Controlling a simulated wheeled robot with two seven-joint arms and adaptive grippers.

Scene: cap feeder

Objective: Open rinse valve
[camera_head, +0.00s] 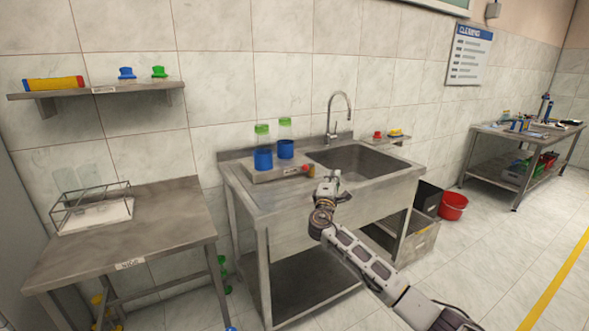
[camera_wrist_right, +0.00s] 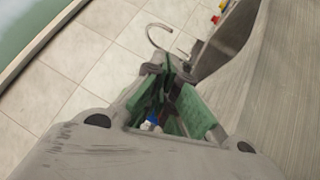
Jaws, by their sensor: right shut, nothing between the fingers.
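A small red and yellow knob (camera_head: 309,170), which looks like the rinse valve, sits at the right end of a low steel box (camera_head: 275,173) on the sink counter. Whether the valve is open or shut I cannot tell. My right gripper (camera_head: 334,178) is shut and empty, above the counter's front edge, just right of and nearer than the knob. In the right wrist view my gripper (camera_wrist_right: 168,82) shows its green-padded fingers; the knob cannot be made out there. My left gripper is not in view.
Two blue bottles with green tops, one (camera_head: 263,150) in front, stand on the box. The sink basin (camera_head: 365,160) and a curved tap (camera_head: 338,112) are behind my gripper. A side table (camera_head: 130,235) with a wire rack (camera_head: 92,208) stands left. A red bucket (camera_head: 453,206) is right.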

